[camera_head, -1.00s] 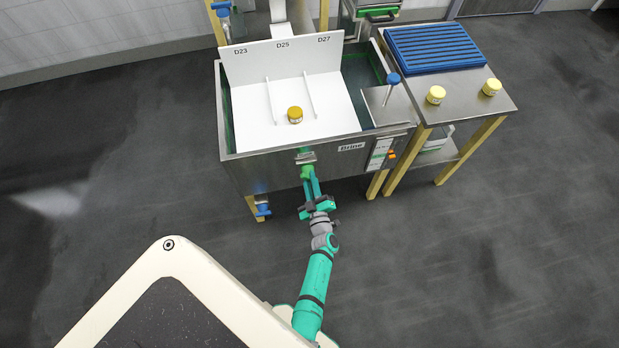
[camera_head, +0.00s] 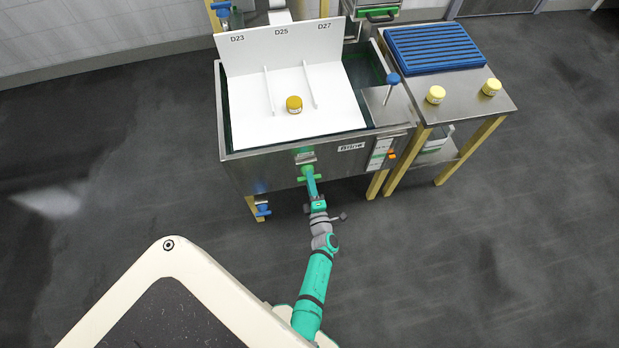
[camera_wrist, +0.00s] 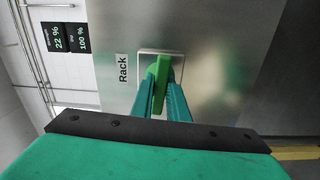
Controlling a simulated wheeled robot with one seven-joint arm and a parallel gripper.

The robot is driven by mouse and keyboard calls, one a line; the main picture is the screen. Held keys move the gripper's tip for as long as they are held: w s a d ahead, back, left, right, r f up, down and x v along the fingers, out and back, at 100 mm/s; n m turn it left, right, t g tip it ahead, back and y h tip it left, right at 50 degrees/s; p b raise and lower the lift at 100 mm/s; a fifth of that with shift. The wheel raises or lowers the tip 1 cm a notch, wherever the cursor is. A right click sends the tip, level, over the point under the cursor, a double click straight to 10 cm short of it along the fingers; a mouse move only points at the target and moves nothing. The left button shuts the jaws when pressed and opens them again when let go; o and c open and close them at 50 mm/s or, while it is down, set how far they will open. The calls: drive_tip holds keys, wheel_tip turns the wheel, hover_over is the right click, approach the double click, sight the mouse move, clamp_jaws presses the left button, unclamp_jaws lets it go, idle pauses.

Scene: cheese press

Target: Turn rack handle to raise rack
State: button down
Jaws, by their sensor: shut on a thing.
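The green rack handle (camera_head: 310,179) is on the front wall of the steel brine tank. In the head view its bar lies roughly level. In the wrist view the handle (camera_wrist: 159,82) stands out from a square plate beside the "Rack" label (camera_wrist: 122,82). My gripper (camera_head: 311,183) is shut on the handle, its teal fingers (camera_wrist: 172,97) on either side of it. The white rack (camera_head: 350,112) stands in the tank, with a back panel marked D23, D25 and D27. A yellow cheese (camera_head: 294,104) sits between its two dividers.
A steel table (camera_head: 465,92) right of the tank bears a blue slatted mat (camera_head: 435,48) and two yellow cheeses (camera_head: 435,95) (camera_head: 491,87). A blue-knobbed rod (camera_head: 392,80) stands at the tank's right. A blue valve (camera_head: 263,210) is below left. The floor in front is clear.

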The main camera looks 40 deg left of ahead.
drive_tip(key=shift+n, duration=0.5)
drive_tip(key=c, duration=1.7)
unclamp_jaws()
drive_tip(key=shift+d, duration=0.1)
drive_tip(key=v, duration=1)
drive_tip(key=shift+s+d, duration=0.2)
drive_tip(key=shift+s, duration=0.05)
